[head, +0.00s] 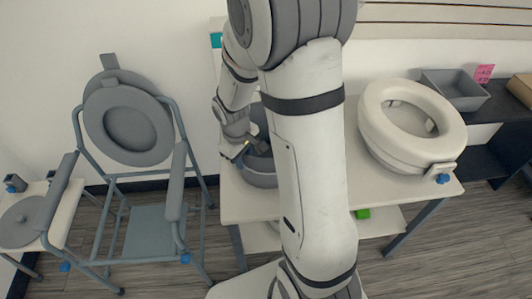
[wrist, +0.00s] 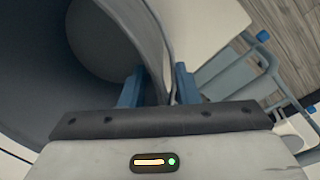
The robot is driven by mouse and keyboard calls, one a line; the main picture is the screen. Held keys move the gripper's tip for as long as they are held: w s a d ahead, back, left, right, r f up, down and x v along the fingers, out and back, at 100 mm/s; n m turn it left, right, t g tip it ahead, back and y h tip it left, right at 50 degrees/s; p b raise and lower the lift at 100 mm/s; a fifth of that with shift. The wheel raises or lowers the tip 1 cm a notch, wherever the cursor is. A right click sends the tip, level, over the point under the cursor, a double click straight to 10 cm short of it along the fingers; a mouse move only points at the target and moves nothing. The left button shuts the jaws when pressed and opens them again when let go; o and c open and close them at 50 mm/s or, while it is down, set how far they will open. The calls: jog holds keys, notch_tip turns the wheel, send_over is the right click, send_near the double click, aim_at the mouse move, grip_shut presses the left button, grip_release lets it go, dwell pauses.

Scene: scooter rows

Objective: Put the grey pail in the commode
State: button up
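The grey pail (head: 258,178) stands on the white table, partly hidden behind my arm in the head view. My gripper (head: 246,150) is at its left rim. In the wrist view the pail's wall (wrist: 148,40) passes between the two blue fingers of my gripper (wrist: 159,86), one inside the pail and one outside. A gap shows between the inner finger and the wall, so the gripper looks open. The commode (head: 147,232) is a grey-blue chair frame with armrests, left of the table. Its oval seat and lid (head: 127,125) are tilted up against the back.
The white table (head: 385,193) also bears a cream raised toilet seat (head: 412,125) on the right. A grey bin (head: 456,90) is on the dark shelf behind. A small stand with a grey round lid (head: 28,220) is at far left. Floor shows between commode and table.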

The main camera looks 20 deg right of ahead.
grip_shut()
dwell(1.4)
